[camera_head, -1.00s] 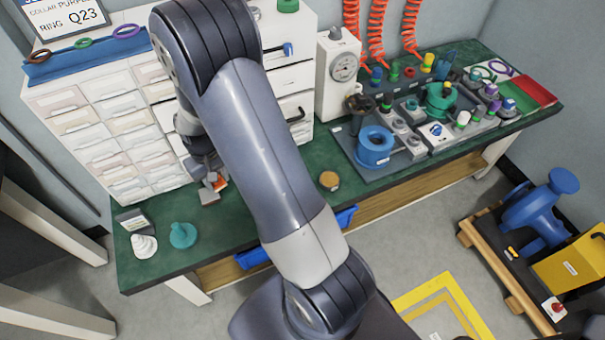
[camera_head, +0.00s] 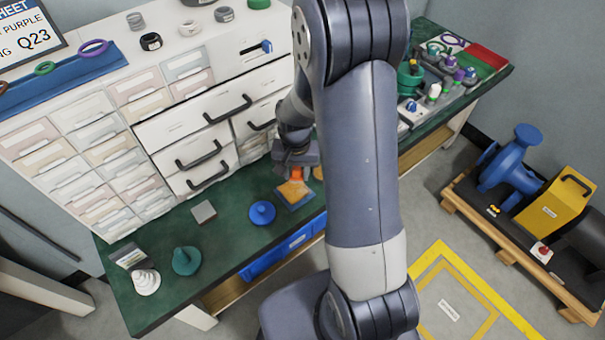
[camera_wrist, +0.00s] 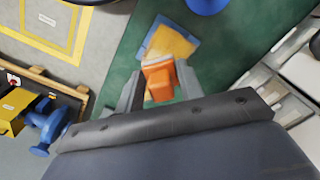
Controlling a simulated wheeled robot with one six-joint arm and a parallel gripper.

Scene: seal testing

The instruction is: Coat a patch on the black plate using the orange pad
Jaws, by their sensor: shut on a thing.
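My gripper (camera_head: 296,160) is shut on the orange pad (camera_wrist: 158,80), which sits between the two fingers in the wrist view. In the head view the pad (camera_head: 297,173) shows just under the fingers. It is over a square, blue-edged tray (camera_head: 283,190) with an orange-yellow face, on the green bench. That tray (camera_wrist: 180,29) lies just beyond the pad in the wrist view; I cannot tell whether they touch.
A blue knobbed disc (camera_head: 262,213) stands between the grey plate and the tray. A teal knobbed piece (camera_head: 186,261) and a white stepped cone (camera_head: 146,281) stand at the bench's left end. White drawers (camera_head: 190,130) rise behind. My arm hides the bench's middle.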

